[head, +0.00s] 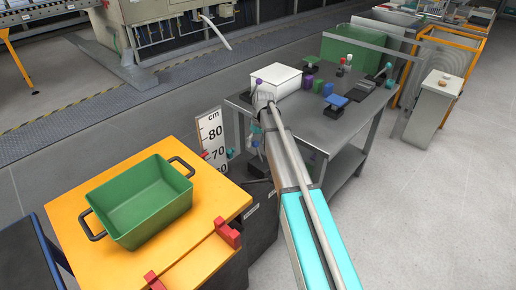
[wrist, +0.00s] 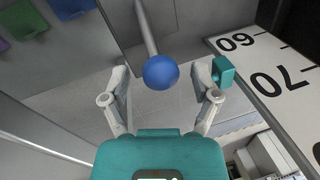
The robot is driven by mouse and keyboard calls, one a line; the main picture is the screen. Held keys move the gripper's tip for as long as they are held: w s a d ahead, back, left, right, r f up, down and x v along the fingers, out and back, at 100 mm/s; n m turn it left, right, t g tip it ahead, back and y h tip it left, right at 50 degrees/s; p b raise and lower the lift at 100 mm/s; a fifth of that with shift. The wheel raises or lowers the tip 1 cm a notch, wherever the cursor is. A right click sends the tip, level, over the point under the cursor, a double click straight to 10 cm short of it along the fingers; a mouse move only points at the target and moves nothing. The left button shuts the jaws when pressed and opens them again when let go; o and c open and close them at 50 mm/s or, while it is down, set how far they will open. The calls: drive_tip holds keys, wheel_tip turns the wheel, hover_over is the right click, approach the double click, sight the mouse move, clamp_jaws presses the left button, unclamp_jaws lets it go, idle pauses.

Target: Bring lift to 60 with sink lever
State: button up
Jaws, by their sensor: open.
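A blue ball knob (wrist: 161,72) on a grey rod (wrist: 146,28) shows in the wrist view; no label says which lever it is. My gripper (wrist: 160,78) is open, with the knob between its fingertips and a visible gap on each side. I cannot tell how deep the knob sits. The orange lift top (head: 200,238) is at lower left in the head view and carries a green bin (head: 150,205). A white cm scale (head: 212,140) stands behind it. A small red pointer (head: 205,154) is near the 70 mark. The wrist view shows the scale's 60 and 70 (wrist: 270,75).
A teal block (wrist: 223,70) is close beside my right finger in the wrist view. A grey metal table (head: 345,128) with a white box (head: 276,80) and small coloured items stands right of the lift. Red stops (head: 228,233) sit at the lift's edge. Open floor lies at right.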

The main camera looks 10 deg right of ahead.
drive_tip(key=shift+a+f, duration=0.1)
drive_tip(key=shift+f, duration=0.35)
drive_tip(key=shift+b, duration=0.3)
clamp_jaws()
drive_tip(key=shift+d, duration=0.45)
drive_tip(key=shift+s+a, duration=0.1)
drive_tip(key=shift+a, duration=0.2)
